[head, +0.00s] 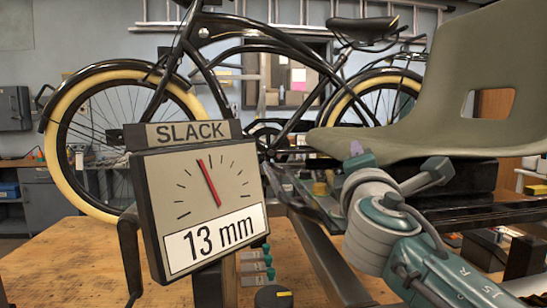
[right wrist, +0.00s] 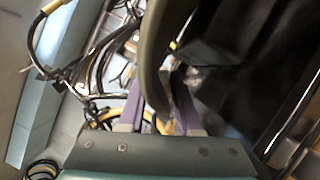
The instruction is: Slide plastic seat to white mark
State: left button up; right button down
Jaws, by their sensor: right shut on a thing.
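The olive-grey plastic seat (head: 455,85) fills the right of the head view, with its pan low and its slotted backrest rising at the right. My right gripper (head: 359,158) is at the seat's front edge, where a bit of purple finger shows. In the right wrist view the two purple fingers of the gripper (right wrist: 160,92) are shut on the seat's edge (right wrist: 156,45), one on each side. The white mark cannot be made out in either view. My left gripper is in neither view.
A gauge labelled SLACK (head: 180,132) reads 13 mm, its red needle just left of upright. Dark frame rails (head: 325,262) run under the seat above a wooden table (head: 70,262). A black bicycle (head: 215,70) with cream tyres stands behind.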

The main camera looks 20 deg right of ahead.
dwell(0.7)
jog(key=shift+s+d+f, duration=0.1)
jog(key=shift+s+d, duration=0.1)
jog(key=shift+d, duration=0.55)
jog(key=shift+s+d+r, duration=0.1)
jog(key=shift+s+d, duration=0.05)
jog(key=shift+d, duration=0.55)
jog(key=shift+s+d+f, duration=0.1)
jog(key=shift+s+d, duration=0.1)
jog(key=shift+d, duration=0.55)
jog(key=c, duration=0.6)
grip_release()
jog(key=shift+d, duration=0.1)
jog(key=shift+s+a, duration=0.15)
jog(key=shift+a, duration=0.1)
jog(key=v, duration=0.8)
jog(key=shift+s+a+f, duration=0.1)
jog(key=shift+s, duration=0.05)
jog(key=shift+s+a, duration=0.35)
jog(key=shift+s, duration=0.1)
